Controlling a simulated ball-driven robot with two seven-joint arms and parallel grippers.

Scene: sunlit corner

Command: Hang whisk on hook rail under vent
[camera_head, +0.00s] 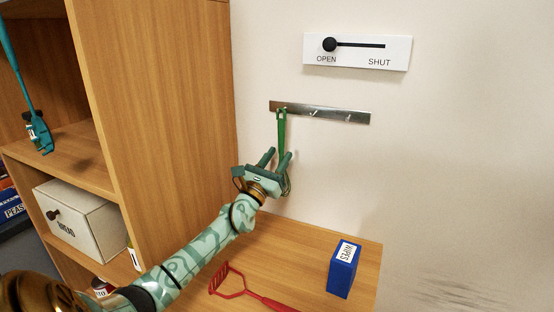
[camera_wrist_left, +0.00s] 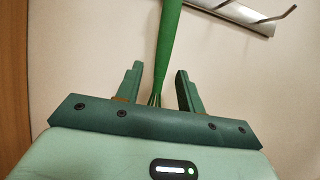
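The green whisk (camera_head: 282,130) hangs down from the left end of the metal hook rail (camera_head: 335,114), handle up. Its loop appears to be on the leftmost hook; its wires are partly hidden behind my gripper. My left gripper (camera_head: 278,157) is open around the whisk's lower part. In the left wrist view, the whisk (camera_wrist_left: 168,45) passes between the spread fingers (camera_wrist_left: 157,85), with a gap on both sides. Two bare hooks show farther right on the rail. The white vent panel (camera_head: 398,55) above has its black knob at OPEN. My right gripper is not in view.
A blue wipes box (camera_head: 342,275) and a red masher-like utensil (camera_head: 230,280) are on the wooden top (camera_head: 300,250) below. A wooden shelf unit (camera_head: 160,90) stands left, with a bread box (camera_head: 80,222) and a teal slotted utensil (camera_head: 40,135). The wall right of the rail is clear.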

